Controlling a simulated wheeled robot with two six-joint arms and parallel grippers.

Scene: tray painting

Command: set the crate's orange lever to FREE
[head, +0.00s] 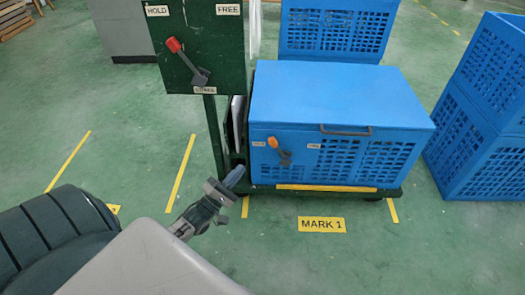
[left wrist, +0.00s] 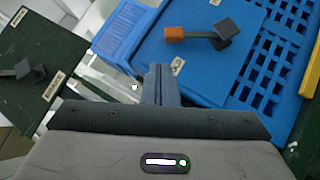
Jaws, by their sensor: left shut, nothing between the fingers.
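The blue crate (head: 340,100) sits on a green cart. Its orange lever (head: 273,143) is on the front face, with a dark pivot, and leans up and left towards the left label (head: 259,144); another label (head: 313,146) is to its right. Both labels are too small to read. In the left wrist view the orange lever (left wrist: 174,34) lies beyond and right of the fingertips. My left gripper (head: 235,176) is shut and empty, left of and below the lever, apart from it. It also shows in the left wrist view (left wrist: 160,82). My right gripper is not in view.
A green panel (head: 225,50) with a red-tipped lever (head: 173,45) leaning towards HOLD stands at the cart's left. Stacked blue crates (head: 485,110) stand at right, and another (head: 335,30) behind. The floor in front, around the MARK 1 label (head: 321,225), is clear.

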